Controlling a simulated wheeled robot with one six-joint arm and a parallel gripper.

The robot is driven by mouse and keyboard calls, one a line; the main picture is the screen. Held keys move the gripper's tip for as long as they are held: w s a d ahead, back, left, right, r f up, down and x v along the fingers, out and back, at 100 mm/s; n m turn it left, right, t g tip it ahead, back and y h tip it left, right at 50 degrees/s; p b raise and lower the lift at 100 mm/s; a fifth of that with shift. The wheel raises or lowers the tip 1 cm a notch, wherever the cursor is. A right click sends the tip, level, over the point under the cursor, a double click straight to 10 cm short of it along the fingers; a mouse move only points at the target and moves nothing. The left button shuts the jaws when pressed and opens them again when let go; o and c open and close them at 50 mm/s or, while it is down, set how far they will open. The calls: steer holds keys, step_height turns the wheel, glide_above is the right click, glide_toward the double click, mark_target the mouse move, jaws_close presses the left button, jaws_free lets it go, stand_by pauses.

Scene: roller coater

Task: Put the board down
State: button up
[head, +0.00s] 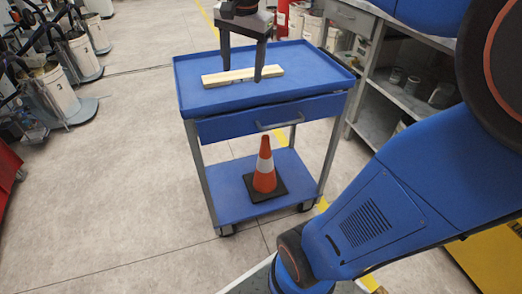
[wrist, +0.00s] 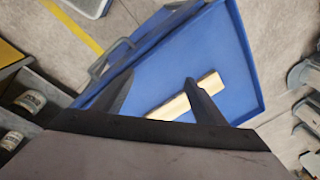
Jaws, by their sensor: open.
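The board (head: 240,75), a pale wooden strip, lies flat on the blue top tray (head: 192,96) of a cart. My gripper (head: 242,72) is above the tray with its two fingers spread wide and pointing down, and it is open. In the head view the fingertips overlap the board; I cannot tell whether they touch it. In the wrist view the board (wrist: 172,108) runs slantwise, partly hidden behind one finger of my gripper (wrist: 158,78). Nothing is gripped between the fingers.
A drawer with a handle (head: 278,123) is under the tray. Shelving (head: 400,92) stands close on the right, and bins (head: 58,92) stand at the left. The floor left of the cart is clear.

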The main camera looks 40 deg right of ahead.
steer(key=s+a+f+n+t, duration=0.1)
steer(key=s+a+f+n, duration=0.1)
steer(key=s+f+n, duration=0.4)
steer(key=s+a+f+n+t, duration=0.1)
steer(key=s+a+f+n, duration=0.2)
steer(key=s+f+n, duration=0.3)
steer(key=s+f, duration=0.3)
steer(key=s, duration=0.1)
steer(key=shift+s+a+t, duration=0.35)
steer(key=shift+s+t, duration=0.05)
